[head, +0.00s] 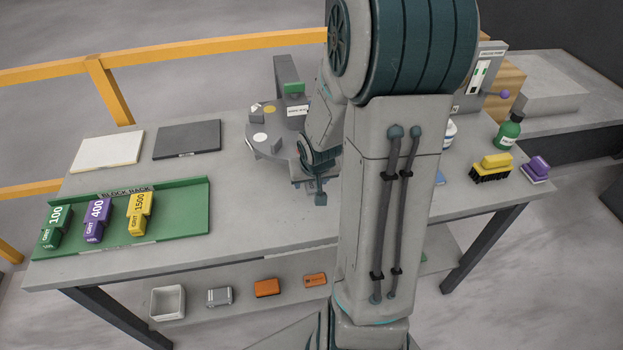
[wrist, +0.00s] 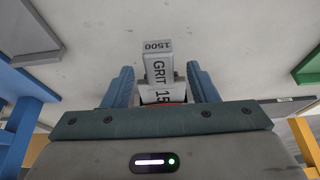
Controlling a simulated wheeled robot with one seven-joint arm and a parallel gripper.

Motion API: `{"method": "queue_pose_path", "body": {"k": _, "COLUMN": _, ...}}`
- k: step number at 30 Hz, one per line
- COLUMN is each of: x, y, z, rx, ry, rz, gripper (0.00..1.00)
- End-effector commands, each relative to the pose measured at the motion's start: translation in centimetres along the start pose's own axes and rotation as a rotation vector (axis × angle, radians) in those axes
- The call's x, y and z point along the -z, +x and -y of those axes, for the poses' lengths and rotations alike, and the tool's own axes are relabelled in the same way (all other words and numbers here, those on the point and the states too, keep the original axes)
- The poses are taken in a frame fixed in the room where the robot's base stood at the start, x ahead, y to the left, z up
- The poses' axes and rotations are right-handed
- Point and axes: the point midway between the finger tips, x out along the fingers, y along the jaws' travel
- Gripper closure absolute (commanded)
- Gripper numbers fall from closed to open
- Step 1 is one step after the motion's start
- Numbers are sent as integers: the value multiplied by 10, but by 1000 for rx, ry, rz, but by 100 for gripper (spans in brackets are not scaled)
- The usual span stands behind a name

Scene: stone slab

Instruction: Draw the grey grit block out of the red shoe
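A thin strip of the red shoe (wrist: 160,105) shows at the block's base; the rest is hidden behind my gripper's body. My gripper (wrist: 160,78) has one blue finger on each side of the block. The fingers are spread, with a gap between each fingertip and the block. In the head view my arm covers the middle of the slab, and neither the grey block nor the red shoe can be made out.
A green block rack (head: 180,222) with green, purple and yellow grit blocks lies at the left. A round grey stand (head: 262,150) is behind my arm. Brushes (head: 491,168) and a green bottle (head: 509,132) stand at the right. The slab's front left strip is clear.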

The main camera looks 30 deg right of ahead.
Motion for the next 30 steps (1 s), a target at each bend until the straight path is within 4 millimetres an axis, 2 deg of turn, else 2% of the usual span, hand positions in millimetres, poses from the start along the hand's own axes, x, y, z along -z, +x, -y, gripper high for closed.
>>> {"method": "queue_pose_path", "body": {"k": 7, "x": 0, "y": 0, "z": 0, "rx": 0, "ry": 0, "rz": 1, "gripper": 48}}
{"method": "queue_pose_path", "body": {"k": 11, "x": 0, "y": -9, "z": -1, "rx": -1, "ry": 3, "rz": 1, "gripper": 48}}
{"method": "queue_pose_path", "body": {"k": 14, "x": 2, "y": -24, "z": -1, "rx": -2, "ry": 4, "rz": -2, "gripper": 48}}
{"method": "queue_pose_path", "body": {"k": 24, "x": 3, "y": -97, "z": -1, "rx": -3, "ry": 2, "rz": -2, "gripper": 48}}
{"method": "queue_pose_path", "body": {"k": 30, "x": 1, "y": -125, "z": 0, "rx": -3, "ry": 1, "rz": -2, "gripper": 48}}
